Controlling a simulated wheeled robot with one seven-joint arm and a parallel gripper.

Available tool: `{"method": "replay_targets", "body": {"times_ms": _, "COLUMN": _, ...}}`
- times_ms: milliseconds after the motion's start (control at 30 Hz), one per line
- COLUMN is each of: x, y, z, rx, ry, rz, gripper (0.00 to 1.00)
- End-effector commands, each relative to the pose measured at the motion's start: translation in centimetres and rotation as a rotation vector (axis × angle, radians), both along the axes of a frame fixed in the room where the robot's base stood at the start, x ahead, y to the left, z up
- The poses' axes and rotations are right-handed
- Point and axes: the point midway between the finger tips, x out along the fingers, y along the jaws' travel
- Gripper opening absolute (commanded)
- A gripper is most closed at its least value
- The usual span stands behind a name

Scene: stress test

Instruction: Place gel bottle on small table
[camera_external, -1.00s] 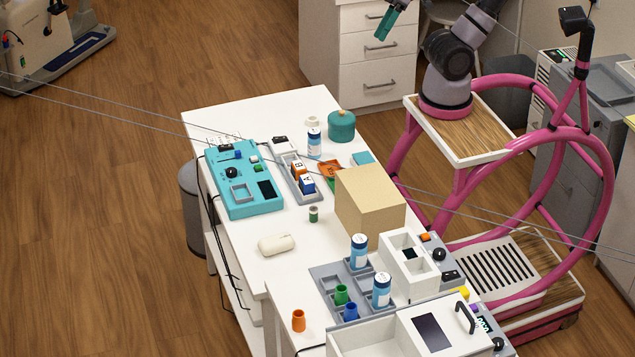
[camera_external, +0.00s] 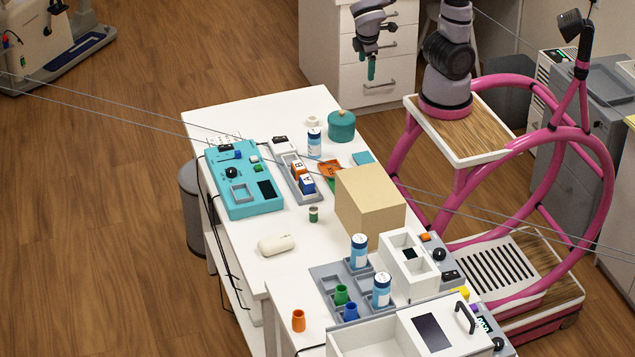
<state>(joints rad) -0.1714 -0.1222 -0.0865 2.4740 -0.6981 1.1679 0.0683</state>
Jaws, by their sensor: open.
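Three blue-and-white bottles stand upright, and I cannot tell which is the gel bottle. One bottle (camera_external: 314,143) is on the far white table (camera_external: 262,108), beside a teal round jar (camera_external: 341,127). Another bottle (camera_external: 358,252) and a third bottle (camera_external: 381,291) stand in a grey tray (camera_external: 327,276) on the near white table (camera_external: 283,300). I cannot tell which table is the small one. My gripper (camera_external: 371,68) is open and empty. It points down in front of the white drawers, beyond the far table's back edge and apart from all bottles.
A beige box (camera_external: 369,202) stands at the right edge of the far table. A teal device (camera_external: 243,180), a grey holder with lettered blocks (camera_external: 297,177) and a white rounded object (camera_external: 276,244) share that table. White drawers (camera_external: 378,75) stand behind. Thin cables cross the view.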

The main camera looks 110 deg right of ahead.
Motion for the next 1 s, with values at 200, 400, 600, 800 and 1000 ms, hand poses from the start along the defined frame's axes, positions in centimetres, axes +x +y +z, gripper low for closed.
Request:
{"method": "replay_targets", "body": {"times_ms": 200, "x": 0.4, "y": -4.1, "z": -4.3, "rx": -0.283, "ry": 0.3, "rz": 0.171, "gripper": 0.86}}
{"method": "replay_targets", "body": {"times_ms": 400, "x": 2.2, "y": -7.3, "z": -7.2, "rx": -0.551, "ry": 0.524, "rz": 0.368, "gripper": 0.86}}
{"method": "replay_targets", "body": {"times_ms": 600, "x": 5.0, "y": -9.3, "z": -10.1, "rx": -0.813, "ry": 0.706, "rz": 0.608, "gripper": 0.86}}
{"method": "replay_targets", "body": {"times_ms": 800, "x": 8.3, "y": -9.9, "z": -14.0, "rx": -1.055, "ry": 0.841, "rz": 0.891, "gripper": 0.86}}
{"method": "replay_targets", "body": {"times_ms": 1000, "x": 10.9, "y": -9.3, "z": -19.4, "rx": -1.257, "ry": 0.926, "rz": 1.215, "gripper": 0.86}}
